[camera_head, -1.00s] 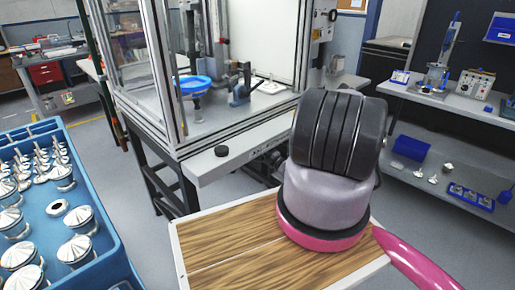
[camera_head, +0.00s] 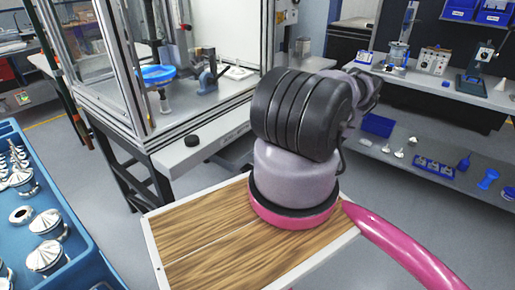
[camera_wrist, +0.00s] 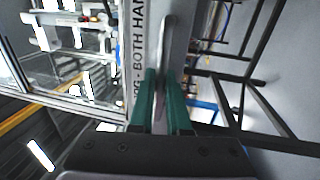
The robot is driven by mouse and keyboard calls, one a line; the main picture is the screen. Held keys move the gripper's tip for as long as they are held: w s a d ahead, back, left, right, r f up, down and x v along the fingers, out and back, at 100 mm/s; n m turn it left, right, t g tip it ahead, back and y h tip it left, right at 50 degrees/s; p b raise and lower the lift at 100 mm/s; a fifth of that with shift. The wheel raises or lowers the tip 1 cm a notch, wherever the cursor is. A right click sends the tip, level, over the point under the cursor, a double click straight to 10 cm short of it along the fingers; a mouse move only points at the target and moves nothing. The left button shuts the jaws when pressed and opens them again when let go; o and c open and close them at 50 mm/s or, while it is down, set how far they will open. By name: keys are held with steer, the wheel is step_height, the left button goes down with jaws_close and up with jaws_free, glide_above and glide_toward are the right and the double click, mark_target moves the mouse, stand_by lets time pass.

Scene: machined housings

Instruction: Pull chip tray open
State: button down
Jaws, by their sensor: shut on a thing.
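In the wrist view, my gripper (camera_wrist: 163,88) has two green fingers closed around a thin grey bar (camera_wrist: 168,45), which runs upward in the picture between and past the fingertips. The bar looks like a handle, beside a pale panel (camera_wrist: 138,50) with black lettering, partly readable as "BOTH HAN". I cannot make out the chip tray's body or how far out it is. In the head view my arm hides the gripper and the handle; the glass-walled machine (camera_head: 150,160) with its pale front ledge stands at left of centre.
A blue crate of metal parts (camera_head: 85,262) stands at the lower left. A wood-topped surface (camera_head: 205,240) is in front, under my arm. A grey bench (camera_head: 440,90) with instruments stands at the right. Dark frame legs (camera_wrist: 262,95) show in the wrist view.

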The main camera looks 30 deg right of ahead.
steer(key=shift+s+d, duration=0.15)
steer(key=shift+s, duration=0.55)
steer(key=c, duration=0.9)
jaws_free()
steer(key=v, duration=1)
steer(key=shift+s+d+f, duration=0.1)
steer(key=shift+s+d, duration=0.05)
steer(key=shift+s, duration=0.2)
